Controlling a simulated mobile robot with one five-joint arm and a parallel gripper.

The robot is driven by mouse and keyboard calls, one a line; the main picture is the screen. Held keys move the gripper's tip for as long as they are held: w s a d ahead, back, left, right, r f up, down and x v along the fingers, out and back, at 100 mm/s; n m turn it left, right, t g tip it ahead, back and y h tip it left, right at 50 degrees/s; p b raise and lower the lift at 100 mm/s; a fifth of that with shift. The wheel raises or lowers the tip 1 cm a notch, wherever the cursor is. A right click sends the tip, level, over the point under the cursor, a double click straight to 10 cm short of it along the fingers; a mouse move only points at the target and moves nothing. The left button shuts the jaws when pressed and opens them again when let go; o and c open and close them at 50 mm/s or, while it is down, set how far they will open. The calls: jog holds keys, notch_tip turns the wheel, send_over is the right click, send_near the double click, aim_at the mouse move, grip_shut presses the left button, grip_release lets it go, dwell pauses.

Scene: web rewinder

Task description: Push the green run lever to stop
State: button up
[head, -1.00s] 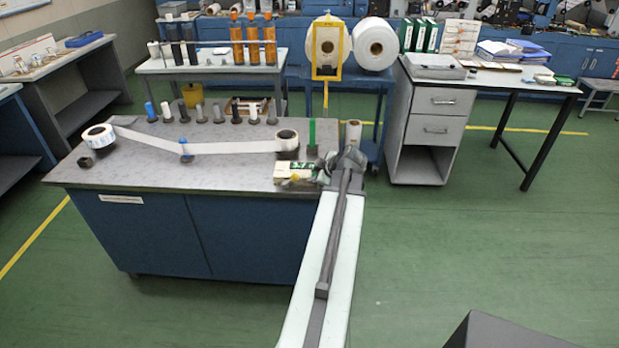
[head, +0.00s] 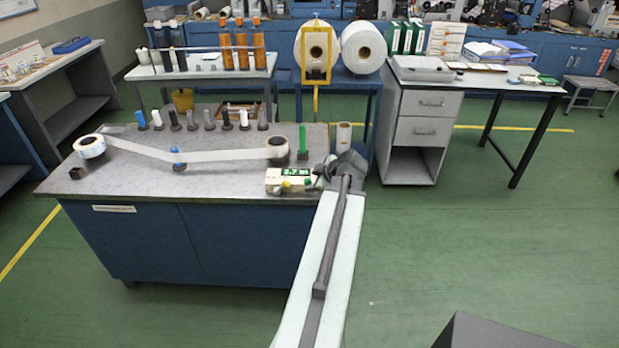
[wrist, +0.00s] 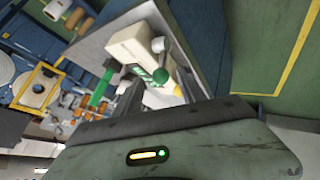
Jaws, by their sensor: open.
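A cream control box (head: 276,181) with a green display sits on the front right corner of the grey bench. In the wrist view the box (wrist: 130,45) shows a green ball knob (wrist: 157,44), which I take to be the run lever; the same small green knob (head: 308,182) shows at the box's right end in the head view. A yellow knob (head: 286,184) is on its front. My gripper (head: 321,174) is open, just right of the box and close to the green knob. Its fingers (wrist: 157,92) partly cover the box in the wrist view. Contact cannot be told.
The bench (head: 215,190) carries a label web (head: 215,156) running between two rolls. Several small posts line the back. Open green floor (head: 480,250) lies to the right.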

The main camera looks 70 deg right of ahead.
jog(key=p+v, duration=0.1)
jog(key=v, duration=0.2)
jog(key=shift+s+r, duration=0.15)
